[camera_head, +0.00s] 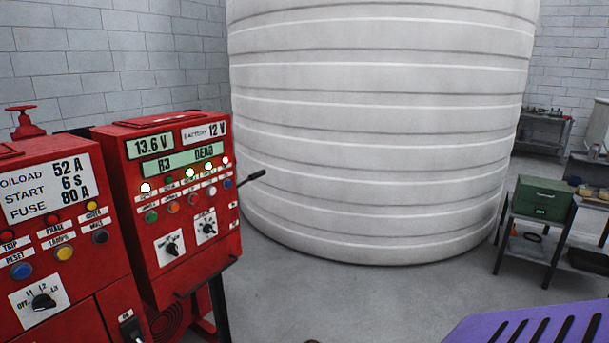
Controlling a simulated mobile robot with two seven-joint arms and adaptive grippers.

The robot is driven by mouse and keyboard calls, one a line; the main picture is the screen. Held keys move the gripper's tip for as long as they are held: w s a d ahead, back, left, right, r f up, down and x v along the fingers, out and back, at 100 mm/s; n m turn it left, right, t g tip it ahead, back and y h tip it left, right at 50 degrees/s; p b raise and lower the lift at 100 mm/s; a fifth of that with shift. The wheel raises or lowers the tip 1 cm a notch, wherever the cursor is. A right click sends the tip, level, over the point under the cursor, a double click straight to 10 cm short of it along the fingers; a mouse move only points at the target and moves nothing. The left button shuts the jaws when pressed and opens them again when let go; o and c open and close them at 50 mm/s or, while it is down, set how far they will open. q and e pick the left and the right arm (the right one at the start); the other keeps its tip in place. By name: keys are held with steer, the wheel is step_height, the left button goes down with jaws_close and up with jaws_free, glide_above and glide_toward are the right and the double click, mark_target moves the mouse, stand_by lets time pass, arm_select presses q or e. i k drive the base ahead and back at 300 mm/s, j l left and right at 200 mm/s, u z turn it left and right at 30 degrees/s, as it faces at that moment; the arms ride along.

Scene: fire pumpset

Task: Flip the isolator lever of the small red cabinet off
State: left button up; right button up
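The small red cabinet (200,258) stands at the left on dark legs. Its front carries displays reading 13.6 V and 12 V, rows of lamps and buttons, and two black rotary knobs. A dark lever (251,178) with a black grip sticks out from its right side and tilts up to the right. I cannot read any on/off mark beside this lever. Neither of my grippers shows in the view, and nothing visibly touches the lever.
A larger red cabinet (60,250) stands nearer at the far left, with a black handle (132,328) marked ON. A big white tank (380,130) rises behind. A green box (543,198) sits on a dark table at right. Grey floor is clear between.

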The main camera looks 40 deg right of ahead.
mark_target(255, 175)
steer(key=z, duration=1.15)
